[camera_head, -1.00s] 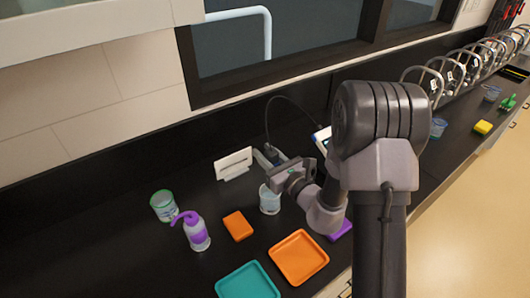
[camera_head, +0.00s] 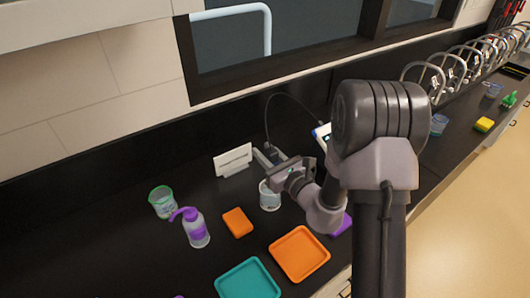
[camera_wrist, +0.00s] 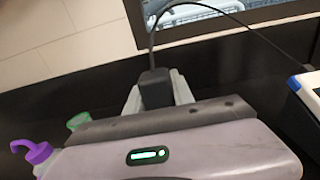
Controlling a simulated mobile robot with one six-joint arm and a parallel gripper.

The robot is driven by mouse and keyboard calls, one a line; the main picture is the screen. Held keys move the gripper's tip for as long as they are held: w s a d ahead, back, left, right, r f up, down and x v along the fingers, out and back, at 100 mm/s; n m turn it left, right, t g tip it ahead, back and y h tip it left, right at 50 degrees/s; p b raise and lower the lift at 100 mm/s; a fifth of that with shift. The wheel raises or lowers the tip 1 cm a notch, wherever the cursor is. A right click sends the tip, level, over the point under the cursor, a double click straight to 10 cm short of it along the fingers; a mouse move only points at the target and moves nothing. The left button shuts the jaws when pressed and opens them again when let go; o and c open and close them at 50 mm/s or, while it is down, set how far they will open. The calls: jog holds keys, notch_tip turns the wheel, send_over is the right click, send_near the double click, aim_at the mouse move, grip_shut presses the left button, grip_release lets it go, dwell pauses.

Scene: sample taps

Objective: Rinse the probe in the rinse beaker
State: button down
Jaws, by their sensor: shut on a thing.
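My gripper (camera_head: 268,158) is shut on the probe (camera_head: 273,153), whose dark block-like top with a black cable also shows between the fingers in the wrist view (camera_wrist: 155,88). A clear beaker (camera_head: 269,199) stands on the black bench right below my gripper. The probe's lower end is hidden, so I cannot tell whether it is inside this beaker. A second beaker with a green rim (camera_head: 163,204) stands further left. No readable label tells which one is the rinse beaker.
A purple-topped wash bottle (camera_head: 194,229), an orange block (camera_head: 237,222), an orange tray (camera_head: 299,254) and a teal tray (camera_head: 248,281) lie left and in front. A white card stand (camera_head: 233,160) is behind. The meter (camera_head: 322,134) is to the right, partly behind my arm.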

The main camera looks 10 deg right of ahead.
notch_tip(320, 180, down, 7)
jog(key=b, duration=0.6)
dwell(0.4)
jog(key=shift+w+a, duration=0.1)
jog(key=shift+w, duration=0.1)
jog(key=shift+w+a, duration=0.1)
jog(key=shift+w, duration=0.1)
jog(key=shift+s, duration=0.15)
